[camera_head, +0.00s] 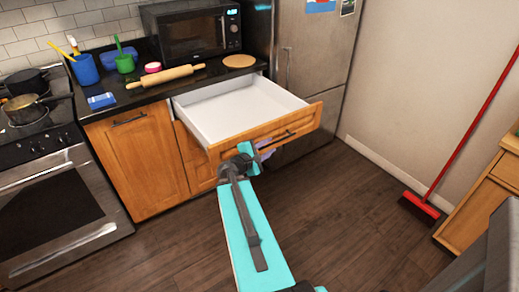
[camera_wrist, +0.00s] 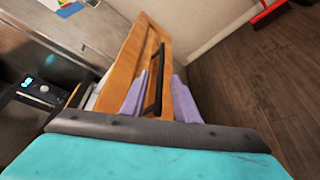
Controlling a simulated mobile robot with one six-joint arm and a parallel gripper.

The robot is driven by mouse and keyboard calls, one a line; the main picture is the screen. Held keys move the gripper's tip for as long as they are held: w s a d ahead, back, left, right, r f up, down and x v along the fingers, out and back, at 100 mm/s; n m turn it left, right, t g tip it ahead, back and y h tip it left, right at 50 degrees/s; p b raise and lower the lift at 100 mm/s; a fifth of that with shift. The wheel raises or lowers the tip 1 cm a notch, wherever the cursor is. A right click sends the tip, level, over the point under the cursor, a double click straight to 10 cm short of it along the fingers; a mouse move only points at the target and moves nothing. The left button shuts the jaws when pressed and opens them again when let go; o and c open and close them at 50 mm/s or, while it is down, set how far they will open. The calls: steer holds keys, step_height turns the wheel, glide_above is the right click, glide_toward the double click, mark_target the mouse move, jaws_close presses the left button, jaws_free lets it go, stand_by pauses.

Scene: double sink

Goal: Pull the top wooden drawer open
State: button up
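The top wooden drawer (camera_head: 300,122) is pulled far out from under the counter, and its white, empty inside shows. Its dark bar handle (camera_head: 288,135) is on the wooden front; part of it is hidden behind my gripper (camera_head: 266,150). In the wrist view, the drawer front (camera_wrist: 128,55) and the handle (camera_wrist: 154,85) show close up. The two purple fingers of my gripper (camera_wrist: 160,98) stand apart on either side of the near end of the handle, with a gap visible on the right. Whether either finger touches the handle is unclear.
A wooden cabinet door (camera_head: 138,160) and an oven (camera_head: 55,200) are to the left. A fridge (camera_head: 305,60) stands behind on the right. The counter holds a rolling pin (camera_head: 166,76) and a microwave (camera_head: 190,35). A red broom (camera_head: 420,206) leans at the right. The floor in front is clear.

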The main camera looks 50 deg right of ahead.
steer(key=shift+s+a+r+p, duration=0.1)
steer(key=shift+a+r+p, duration=0.2)
steer(key=shift+p, duration=1.2)
steer(key=shift+p+v, duration=2.15)
steer(key=shift+v, duration=0.6)
steer(key=shift+f, duration=0.15)
